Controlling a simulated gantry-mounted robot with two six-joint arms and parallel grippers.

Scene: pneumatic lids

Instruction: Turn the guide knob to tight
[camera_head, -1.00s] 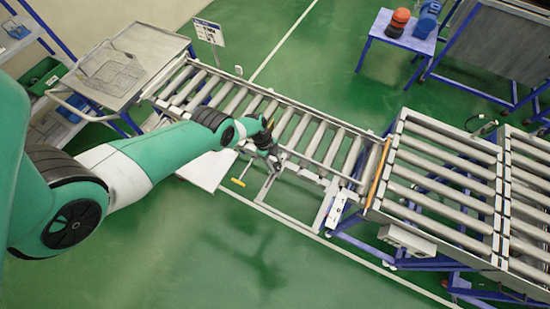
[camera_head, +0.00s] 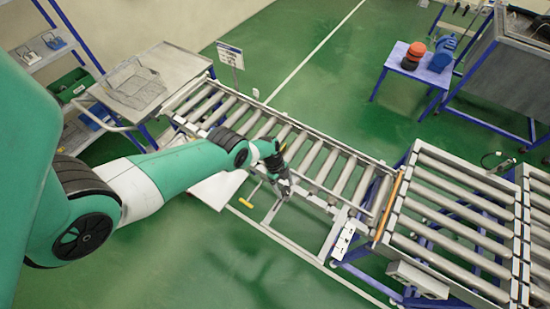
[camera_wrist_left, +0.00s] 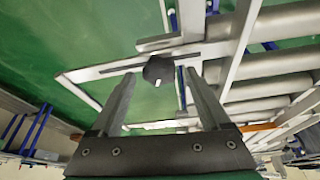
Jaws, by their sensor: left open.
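The guide knob (camera_wrist_left: 159,70) is a dark, faceted knob with a small white mark on its face. In the left wrist view it sits on a slotted metal bracket (camera_wrist_left: 105,70) beside the conveyor rollers. My left gripper (camera_wrist_left: 158,77) is open, its two fingers reaching to either side of the knob in that view. I cannot tell whether they touch it. In the head view my left gripper (camera_head: 284,187) is at the near edge of the roller conveyor (camera_head: 262,117), and the knob is too small or hidden there to make out. My right gripper is not in view.
A yellow handle (camera_head: 246,203) lies left of the gripper. A second, wider roller section (camera_head: 455,210) stands at the right, past an orange strip (camera_head: 391,205). A metal cart with a wire basket (camera_head: 137,88) is at the back left.

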